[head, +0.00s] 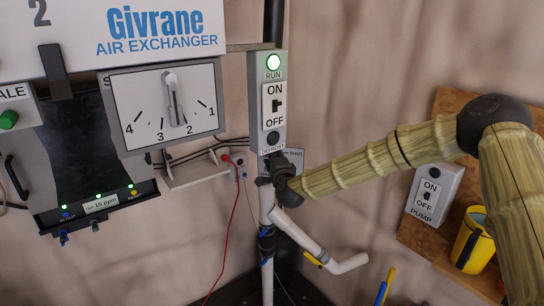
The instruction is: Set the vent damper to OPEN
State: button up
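No part labelled as the vent damper can be made out in the head view. A partly hidden grey plate (295,158) behind the end of my arm carries small lettering that seems to end in "SHUT". My gripper (285,188) is dark and small here, in front of the pipe just below the DEFROST button. Whether it touches anything, and whether its fingers are open or shut, cannot be told. A white pipe (267,225) runs down beside it. A slanted branch (300,235) with a small yellow lever (313,259) leaves the pipe toward the lower right.
A RUN switch box (281,115) with a lit green lamp is just above my gripper. A dial panel (150,88) numbered 1 to 4 is to its left. A PUMP switch (432,195) and a yellow cup (471,240) are at the right. A red cable (232,215) hangs left of the pipe.

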jog(key=shift+c, duration=0.2)
grip_shut()
